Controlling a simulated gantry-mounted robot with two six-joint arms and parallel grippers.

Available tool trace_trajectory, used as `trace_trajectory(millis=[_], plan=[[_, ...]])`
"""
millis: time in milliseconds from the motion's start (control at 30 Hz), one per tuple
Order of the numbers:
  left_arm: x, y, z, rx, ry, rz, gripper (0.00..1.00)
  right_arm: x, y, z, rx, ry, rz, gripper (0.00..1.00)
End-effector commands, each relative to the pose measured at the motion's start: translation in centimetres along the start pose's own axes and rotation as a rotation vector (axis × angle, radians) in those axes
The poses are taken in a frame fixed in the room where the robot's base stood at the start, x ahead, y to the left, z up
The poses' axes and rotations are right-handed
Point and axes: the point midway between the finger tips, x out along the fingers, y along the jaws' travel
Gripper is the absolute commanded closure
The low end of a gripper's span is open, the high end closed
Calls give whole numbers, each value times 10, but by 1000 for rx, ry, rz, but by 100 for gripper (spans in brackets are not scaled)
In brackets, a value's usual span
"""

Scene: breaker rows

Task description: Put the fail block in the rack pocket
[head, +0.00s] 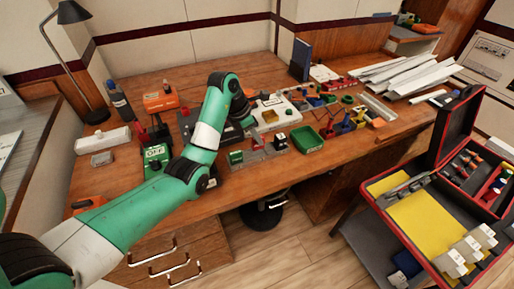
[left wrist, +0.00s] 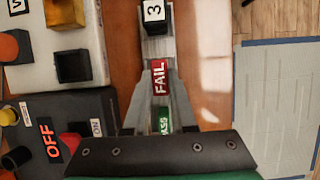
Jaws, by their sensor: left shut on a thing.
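The red block marked FAIL (left wrist: 160,80) is between the fingertips of my left gripper (left wrist: 160,76) in the left wrist view. The gripper is shut on it. The grey metal rack (left wrist: 159,46) runs beneath and beyond it; I cannot tell whether the block touches the rack. A green PASS block (left wrist: 164,119) is nearer the wrist, and a block marked 3 (left wrist: 154,12) is at the far end. In the head view, the rack (head: 262,154) lies at the table's front edge, with the green block (head: 236,157) and the 3 block (head: 280,141). My right gripper is not in view.
A black panel marked OFF (left wrist: 72,112) and a white base with a yellow cube (left wrist: 68,12) stand left of the rack in the left wrist view. A green tray (head: 308,139) and several small parts are to the right in the head view.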

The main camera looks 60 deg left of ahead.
Motion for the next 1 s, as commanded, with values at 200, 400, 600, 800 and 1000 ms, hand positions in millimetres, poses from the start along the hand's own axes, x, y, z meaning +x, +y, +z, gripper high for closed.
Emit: trace_trajectory(millis=[200, 400, 600, 800, 1000], plan=[[33, 1, -11, -1, 2, -2, 100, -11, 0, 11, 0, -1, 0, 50], [34, 1, -11, 0, 0, 0, 100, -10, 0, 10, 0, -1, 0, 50], [37, 1, -12, 0, 0, -1, 73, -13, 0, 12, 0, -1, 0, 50], [36, 1, -12, 0, 0, -1, 46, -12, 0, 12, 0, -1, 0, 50], [36, 1, -12, 0, 0, -1, 46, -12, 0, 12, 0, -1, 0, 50]])
